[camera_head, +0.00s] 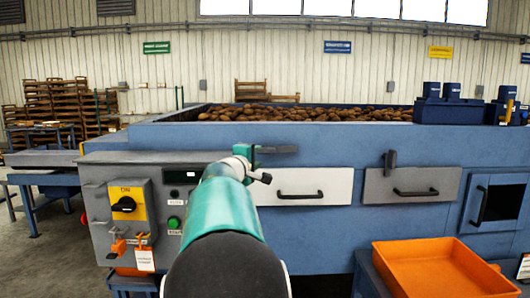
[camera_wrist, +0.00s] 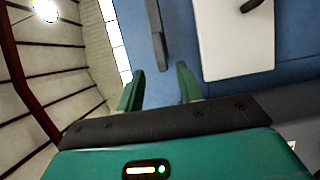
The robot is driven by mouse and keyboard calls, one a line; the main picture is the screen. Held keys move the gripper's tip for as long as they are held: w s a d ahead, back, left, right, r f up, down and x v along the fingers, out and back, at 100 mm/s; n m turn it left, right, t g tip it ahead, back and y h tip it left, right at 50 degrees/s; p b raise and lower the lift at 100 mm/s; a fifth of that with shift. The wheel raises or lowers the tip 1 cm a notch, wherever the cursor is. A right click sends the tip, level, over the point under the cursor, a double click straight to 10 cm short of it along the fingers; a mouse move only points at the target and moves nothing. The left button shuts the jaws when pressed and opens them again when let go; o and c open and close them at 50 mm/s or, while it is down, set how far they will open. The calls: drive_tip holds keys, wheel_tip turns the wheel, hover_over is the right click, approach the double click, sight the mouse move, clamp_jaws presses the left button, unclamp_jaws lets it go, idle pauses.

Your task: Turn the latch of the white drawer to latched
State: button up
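The white drawer (camera_head: 318,182) is closed in the blue machine front and has a black bar handle. Its dark latch (camera_head: 278,149) lies horizontal just above the drawer's top edge. My gripper (camera_head: 251,157) is at the latch's left end and partly covers it and the drawer's left side. In the wrist view the white drawer (camera_wrist: 225,45) is at upper right and the latch (camera_wrist: 158,38) is a dark bar beside it. My gripper (camera_wrist: 160,70) is open there, its green fingers apart, with the latch's near end ahead of the gap. I cannot tell whether they touch.
A grey drawer (camera_head: 425,183) to the right has its own upright latch (camera_head: 390,162). An orange tray (camera_head: 435,265) stands low at front right. A control panel (camera_head: 128,205) with a yellow-backed knob is at left. Potatoes (camera_head: 305,113) fill the machine's top.

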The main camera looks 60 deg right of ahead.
sight(265, 152)
drive_tip(key=d, duration=0.9)
drive_tip(key=shift+w+d+f, duration=0.1)
drive_tip(key=shift+w, duration=0.3)
clamp_jaws()
